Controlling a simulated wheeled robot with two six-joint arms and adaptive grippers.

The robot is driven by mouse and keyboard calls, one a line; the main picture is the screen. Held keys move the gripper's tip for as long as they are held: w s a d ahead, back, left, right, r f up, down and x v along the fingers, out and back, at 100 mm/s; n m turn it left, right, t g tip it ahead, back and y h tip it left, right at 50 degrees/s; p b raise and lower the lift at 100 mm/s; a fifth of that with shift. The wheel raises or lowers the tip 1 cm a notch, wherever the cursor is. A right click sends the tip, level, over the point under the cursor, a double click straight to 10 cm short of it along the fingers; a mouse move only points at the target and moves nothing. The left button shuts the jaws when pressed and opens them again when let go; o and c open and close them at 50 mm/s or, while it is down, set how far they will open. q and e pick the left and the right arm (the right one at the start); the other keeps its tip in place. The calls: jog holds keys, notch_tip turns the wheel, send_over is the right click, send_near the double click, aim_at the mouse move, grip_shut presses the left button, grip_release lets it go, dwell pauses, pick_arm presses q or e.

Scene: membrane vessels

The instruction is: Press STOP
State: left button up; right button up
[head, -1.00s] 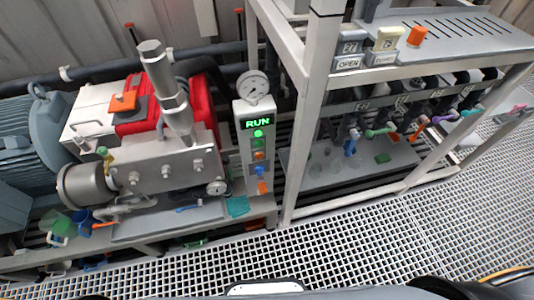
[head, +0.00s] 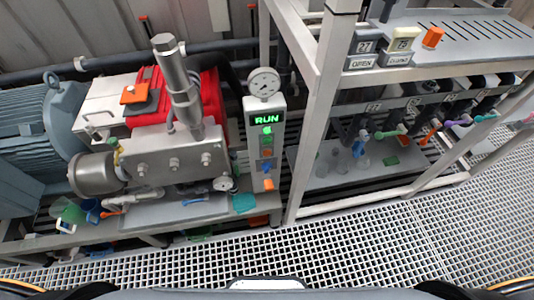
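A narrow grey control post (head: 250,130) stands between the pump and the rack in the head view. Its lit green display (head: 267,119) reads RUN. Below the display are a bright green lamp or button (head: 267,131), a darker green one (head: 267,141), an orange-red one (head: 266,153) and a blue piece (head: 267,167). No STOP label is legible at this size. An orange piece (head: 268,184) sits at the post's foot. Neither gripper shows; only dark parts of my own body show along the bottom edge.
A pump with a red block (head: 208,95) and a blue-grey motor (head: 45,125) stands left of the post. A round gauge (head: 264,82) tops the post. A metal-framed rack (head: 305,125) with coloured valve handles stands right. Open grating floor (head: 350,240) lies in front.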

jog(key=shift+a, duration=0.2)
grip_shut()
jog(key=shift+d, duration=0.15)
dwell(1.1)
